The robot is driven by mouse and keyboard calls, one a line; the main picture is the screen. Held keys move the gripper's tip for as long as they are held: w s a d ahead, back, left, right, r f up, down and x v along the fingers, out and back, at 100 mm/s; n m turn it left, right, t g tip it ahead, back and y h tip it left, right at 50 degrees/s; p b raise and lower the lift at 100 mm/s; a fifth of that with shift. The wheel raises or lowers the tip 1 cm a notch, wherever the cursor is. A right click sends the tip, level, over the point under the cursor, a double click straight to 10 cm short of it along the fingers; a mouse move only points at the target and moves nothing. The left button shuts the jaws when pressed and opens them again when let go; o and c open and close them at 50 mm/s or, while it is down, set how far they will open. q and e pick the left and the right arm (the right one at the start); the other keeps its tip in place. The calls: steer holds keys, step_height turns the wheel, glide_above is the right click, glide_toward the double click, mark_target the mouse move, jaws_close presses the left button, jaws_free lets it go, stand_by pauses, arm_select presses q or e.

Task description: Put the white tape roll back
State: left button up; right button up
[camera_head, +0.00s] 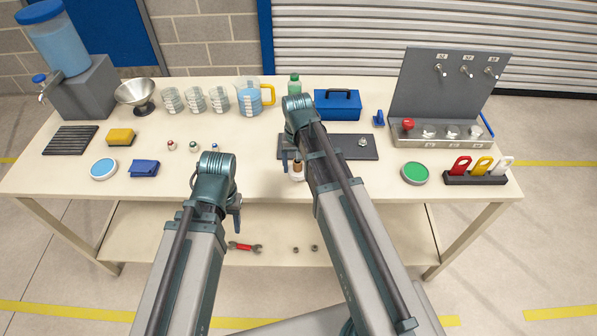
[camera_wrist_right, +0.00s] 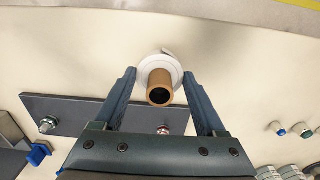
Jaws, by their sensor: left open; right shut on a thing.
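The white tape roll (camera_head: 297,176) shows at the table's front, partly hidden by my right arm. In the right wrist view it is a white ring (camera_wrist_right: 149,69) around a brown hollow tube (camera_wrist_right: 160,88), with a loose tape end at its far edge. My right gripper (camera_wrist_right: 158,76) has a finger on each side of the roll and is shut on it; it also shows in the head view (camera_head: 291,163). I cannot tell whether the roll touches the table. My left gripper (camera_head: 237,207) is open and empty near the table's front edge.
A dark grey plate (camera_head: 350,147) with bolts lies just behind the roll. Right of it are a green-topped round tin (camera_head: 414,172) and a rack with coloured tags (camera_head: 475,179). A blue cloth (camera_head: 144,168) lies at left. The front strip of the table is mostly clear.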

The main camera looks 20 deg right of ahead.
mark_target(298, 172)
step_height(298, 172, down, 3)
steer(key=shift+f+b, duration=0.1)
steer(key=shift+b, duration=1.1)
steer(key=shift+r, duration=0.2)
steer(key=shift+f, duration=0.15)
steer(key=o, duration=1.3)
